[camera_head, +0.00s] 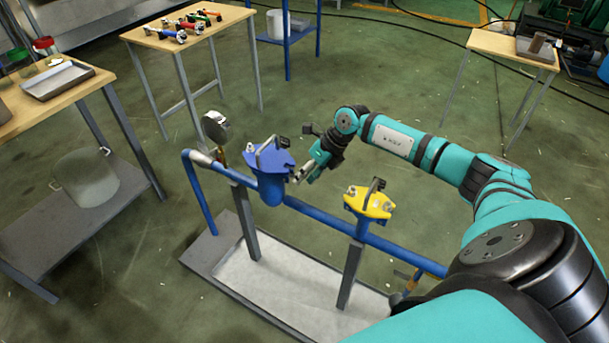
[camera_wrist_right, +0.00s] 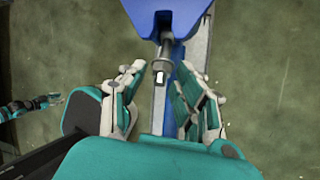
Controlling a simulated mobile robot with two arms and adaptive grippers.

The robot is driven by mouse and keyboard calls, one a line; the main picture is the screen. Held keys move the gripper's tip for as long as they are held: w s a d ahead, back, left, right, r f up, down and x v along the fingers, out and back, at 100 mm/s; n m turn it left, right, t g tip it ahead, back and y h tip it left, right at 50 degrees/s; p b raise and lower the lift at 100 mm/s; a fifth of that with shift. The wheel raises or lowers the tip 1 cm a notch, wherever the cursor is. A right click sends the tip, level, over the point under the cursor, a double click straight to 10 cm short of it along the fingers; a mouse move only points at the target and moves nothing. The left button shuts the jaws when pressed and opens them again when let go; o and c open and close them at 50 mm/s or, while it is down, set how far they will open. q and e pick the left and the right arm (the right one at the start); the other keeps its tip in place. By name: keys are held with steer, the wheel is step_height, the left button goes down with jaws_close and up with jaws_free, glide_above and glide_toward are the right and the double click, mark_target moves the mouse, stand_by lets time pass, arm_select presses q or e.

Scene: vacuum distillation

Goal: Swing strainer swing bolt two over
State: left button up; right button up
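The blue strainer (camera_head: 270,180) stands on the blue pipe, with a dark handle on its lid; its blue edge (camera_wrist_right: 165,15) fills the top of the wrist view. A swing bolt with a metal nut (camera_wrist_right: 159,67) points out of a slot in that edge. My right gripper (camera_head: 298,176) is at the strainer's right side. In the wrist view its two fingers (camera_wrist_right: 160,92) are apart, with the bolt's end between or just beyond the tips; contact cannot be told. A small teal and dark shape at the wrist view's left looks like my left gripper (camera_wrist_right: 45,101); its fingers are too small to read.
A yellow-topped fitting (camera_head: 370,203) stands on the same blue pipe (camera_head: 325,213), right of the strainer. A pressure gauge (camera_head: 216,126) is at its left. A grey tray base (camera_head: 215,290) lies below. Tables with tools (camera_head: 150,38) stand behind; the floor between is open.

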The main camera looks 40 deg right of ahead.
steer(key=shift+w+a+f, duration=0.1)
steer(key=shift+f, duration=0.15)
jaws_close()
steer(key=shift+r, duration=0.15)
